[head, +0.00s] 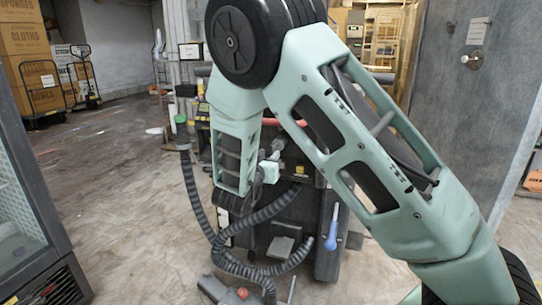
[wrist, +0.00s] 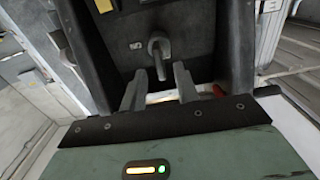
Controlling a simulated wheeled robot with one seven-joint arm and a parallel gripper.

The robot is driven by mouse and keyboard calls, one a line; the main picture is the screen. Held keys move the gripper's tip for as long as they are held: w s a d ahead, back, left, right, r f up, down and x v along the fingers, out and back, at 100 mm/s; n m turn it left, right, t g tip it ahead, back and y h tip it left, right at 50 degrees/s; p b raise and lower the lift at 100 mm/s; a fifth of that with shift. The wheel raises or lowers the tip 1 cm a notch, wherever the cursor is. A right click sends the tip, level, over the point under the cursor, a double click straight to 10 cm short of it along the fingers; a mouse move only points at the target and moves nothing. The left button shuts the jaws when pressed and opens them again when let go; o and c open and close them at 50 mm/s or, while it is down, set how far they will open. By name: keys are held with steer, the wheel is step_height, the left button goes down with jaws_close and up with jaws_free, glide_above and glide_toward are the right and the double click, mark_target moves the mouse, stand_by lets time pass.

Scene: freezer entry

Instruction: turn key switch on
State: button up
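The key switch (wrist: 158,47) is a grey rounded knob with a narrow stem pointing down, on the dark panel (wrist: 190,35) of a machine in the wrist view. My gripper (wrist: 160,69) is open in the wrist view. Its two grey fingers point at the panel, one on each side of the stem's lower end. The stem shows between them with gaps on both sides. I cannot tell how close the fingertips are to the panel. In the head view my arm partly covers the machine (head: 325,235), and the switch cannot be made out clearly there.
A ribbed grey hose (head: 197,205) loops in front of the machine. A blue-handled tool (head: 331,232) hangs at its front. A glass-doored cabinet (head: 22,190) stands at the left. Carts with boxes (head: 35,65) are at the back left. The floor (head: 115,190) left of the machine is clear.

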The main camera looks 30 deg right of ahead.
mark_target(271, 152)
steer(key=shift+x, duration=1.7)
jaws_close()
